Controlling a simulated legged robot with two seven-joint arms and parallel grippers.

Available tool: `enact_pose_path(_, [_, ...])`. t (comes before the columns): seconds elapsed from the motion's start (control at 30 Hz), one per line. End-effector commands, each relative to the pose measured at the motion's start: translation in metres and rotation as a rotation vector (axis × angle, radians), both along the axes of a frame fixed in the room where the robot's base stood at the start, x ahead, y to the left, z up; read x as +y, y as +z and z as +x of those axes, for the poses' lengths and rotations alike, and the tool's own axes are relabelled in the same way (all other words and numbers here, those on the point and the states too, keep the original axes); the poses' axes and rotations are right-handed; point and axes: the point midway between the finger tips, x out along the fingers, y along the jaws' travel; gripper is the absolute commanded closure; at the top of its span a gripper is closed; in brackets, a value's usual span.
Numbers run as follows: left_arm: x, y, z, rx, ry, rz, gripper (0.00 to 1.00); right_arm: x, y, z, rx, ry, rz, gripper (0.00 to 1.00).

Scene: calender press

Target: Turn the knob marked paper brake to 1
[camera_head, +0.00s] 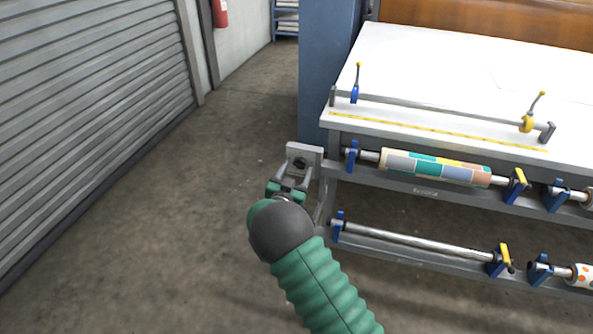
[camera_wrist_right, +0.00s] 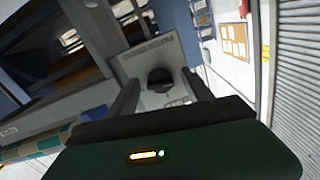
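A dark round knob (camera_wrist_right: 160,78) sits on a grey plate (camera_wrist_right: 140,62) in the right wrist view. Lettering along the top of the plate is too blurred to read. In the head view the plate (camera_head: 316,155) stands at the left end of the machine's roller frame, with the dark knob (camera_head: 299,164) on it. My right gripper (camera_head: 287,189) is just in front of the plate. In the right wrist view its two fingers stand apart, with the knob showing between them; I cannot tell whether they touch it. My left gripper is not in view.
A white table (camera_head: 440,75) with a yellow ruler strip stands right of the plate. Below it are a patterned paper roll (camera_head: 435,167) and a bare metal roller (camera_head: 420,240). A grey shutter (camera_head: 90,100) stands at the left. The floor between is clear.

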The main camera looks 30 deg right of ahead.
Motion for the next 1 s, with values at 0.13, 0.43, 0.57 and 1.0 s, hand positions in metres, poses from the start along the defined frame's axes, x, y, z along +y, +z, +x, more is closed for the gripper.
enact_pose_path(0.13, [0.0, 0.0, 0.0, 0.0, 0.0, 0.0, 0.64, -0.001, 0.003, 0.0, -0.004, -0.001, -0.002, 0.41])
enact_pose_path(0.43, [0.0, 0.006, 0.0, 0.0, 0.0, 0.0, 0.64, 0.019, 0.005, -0.015, -0.004, 0.001, -0.002, 0.41])
enact_pose_path(0.57, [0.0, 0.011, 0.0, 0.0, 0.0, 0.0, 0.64, 0.047, 0.006, -0.039, -0.003, 0.003, -0.002, 0.41])
enact_pose_path(1.0, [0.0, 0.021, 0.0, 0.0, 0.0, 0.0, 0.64, 0.124, 0.003, -0.105, -0.003, 0.002, -0.002, 0.41])
